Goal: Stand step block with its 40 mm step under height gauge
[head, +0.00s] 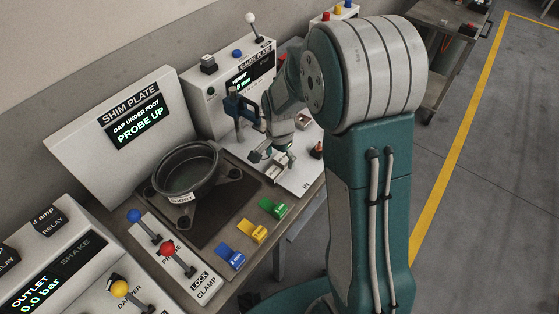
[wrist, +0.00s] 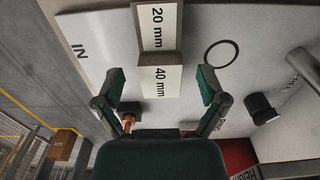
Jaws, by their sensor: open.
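The step block (wrist: 158,52) lies on the white gauge plate (wrist: 100,42), its faces marked 20 mm and 40 mm. In the wrist view its 40 mm part lies between and just beyond my fingertips, apart from both. My gripper (wrist: 160,80) is open and empty over it; in the head view my gripper (head: 272,158) is low over the plate. The pale block (head: 279,167) is partly hidden there by the fingers. The blue height gauge (head: 236,106) stands behind and left of my gripper, partly hidden by my wrist. A black ring mark (wrist: 221,55) is right of the block.
A dark cylinder (wrist: 260,108) stands right of the ring. A small dark block with an orange part (wrist: 128,115) is near one finger. The round dark pan (head: 185,172), coloured tabs (head: 252,231) and knobbed levers (head: 168,249) occupy the bench at left and front.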

